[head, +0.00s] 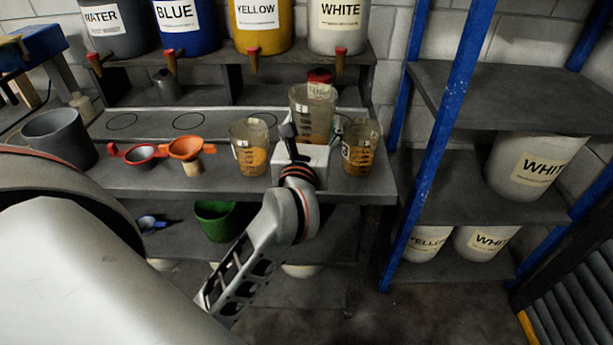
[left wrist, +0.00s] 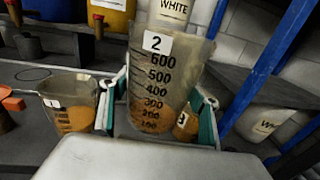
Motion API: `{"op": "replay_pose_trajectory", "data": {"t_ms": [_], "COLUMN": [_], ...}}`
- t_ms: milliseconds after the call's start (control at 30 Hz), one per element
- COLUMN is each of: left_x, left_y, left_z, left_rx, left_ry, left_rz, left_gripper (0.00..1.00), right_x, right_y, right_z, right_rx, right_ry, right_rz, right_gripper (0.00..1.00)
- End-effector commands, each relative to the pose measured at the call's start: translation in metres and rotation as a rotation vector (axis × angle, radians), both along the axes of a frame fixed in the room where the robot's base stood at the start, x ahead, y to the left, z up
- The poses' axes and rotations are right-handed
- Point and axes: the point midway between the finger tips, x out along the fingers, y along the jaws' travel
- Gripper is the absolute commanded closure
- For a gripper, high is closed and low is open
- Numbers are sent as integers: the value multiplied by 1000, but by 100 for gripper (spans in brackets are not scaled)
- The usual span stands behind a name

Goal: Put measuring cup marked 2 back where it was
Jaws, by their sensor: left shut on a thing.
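The clear measuring cup marked 2 (head: 313,98) is upright between the fingers of my left gripper (head: 303,135), with some orange-brown liquid low inside. In the left wrist view the cup (left wrist: 165,70) shows its 2 label and scale, with the teal finger pads of my left gripper (left wrist: 158,110) on both sides. Its base is hidden, so I cannot tell whether it touches the bench. Similar cups with orange contents stand left (head: 249,148) and right (head: 361,148) of the gripper; the right one is marked 3 in the left wrist view (left wrist: 187,124). My right gripper is not in view.
The grey bench (head: 225,180) has a rear strip with drawn circles (head: 188,121). WATER, BLUE, YELLOW (head: 262,25) and WHITE (head: 340,20) tapped containers stand above. A blue post (head: 440,150) rises right.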

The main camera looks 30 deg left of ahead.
Motion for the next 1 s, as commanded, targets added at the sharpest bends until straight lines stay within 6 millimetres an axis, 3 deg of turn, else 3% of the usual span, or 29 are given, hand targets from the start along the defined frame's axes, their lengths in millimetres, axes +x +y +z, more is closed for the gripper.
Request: {"op": "replay_pose_trajectory", "data": {"t_ms": [100, 300, 633, 767, 1000], "left_x": [19, 37, 48, 49, 48], "left_y": [21, 45, 48, 48, 48], "left_z": [19, 48, 69, 56, -2], "left_rx": [-11, -3, 2, 7, 9], "left_ry": [-5, 2, 4, 9, 10], "left_rz": [141, 337, 460, 465, 464], "left_gripper": [72, 72, 72, 72, 72], "right_x": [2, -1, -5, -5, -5], "right_y": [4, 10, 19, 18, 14], "right_z": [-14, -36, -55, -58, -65], "right_rx": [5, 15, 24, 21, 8], "right_ry": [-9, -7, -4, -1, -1], "right_rz": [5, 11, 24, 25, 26], "right_gripper": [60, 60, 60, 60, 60]}}
